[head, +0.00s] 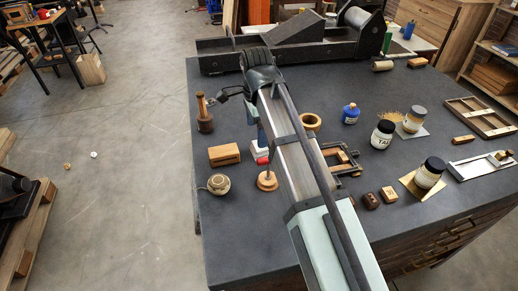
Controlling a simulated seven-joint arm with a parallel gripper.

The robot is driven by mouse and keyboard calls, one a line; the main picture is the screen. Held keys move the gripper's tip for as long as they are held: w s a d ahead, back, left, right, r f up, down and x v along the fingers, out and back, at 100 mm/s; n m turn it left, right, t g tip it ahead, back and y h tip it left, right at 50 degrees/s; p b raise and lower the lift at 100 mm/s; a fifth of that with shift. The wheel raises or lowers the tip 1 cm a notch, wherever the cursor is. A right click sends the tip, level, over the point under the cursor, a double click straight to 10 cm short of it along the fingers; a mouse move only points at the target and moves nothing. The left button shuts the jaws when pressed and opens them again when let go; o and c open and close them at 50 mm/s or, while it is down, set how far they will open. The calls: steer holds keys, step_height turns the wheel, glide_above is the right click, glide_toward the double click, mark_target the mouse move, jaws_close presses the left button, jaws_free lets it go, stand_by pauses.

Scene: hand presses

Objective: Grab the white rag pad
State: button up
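A small white block-like thing (257,149), which looks like the white rag pad, lies on the dark worktop (225,245) near the middle. My arm crosses in front of it and hides its right part. My gripper (217,98) seems to be the dark part at the far end of the arm, left of the wrist. It is up and beyond the white pad, apart from it, close to a wooden post-like tool. Its fingers are too small and dark to tell whether they are open or shut.
A red-topped tool on a round wooden base (267,181) stands right by the pad. A wooden block (224,155) and a twine roll (219,184) lie to the left. The wooden post-like tool (204,113) stands beyond. Jars (382,135) and frames fill the right. The front left worktop is clear.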

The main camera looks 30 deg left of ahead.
mark_target(257, 153)
steer(key=shift+w+f, duration=0.15)
steer(key=shift+f, duration=3.75)
steer(key=c, duration=1)
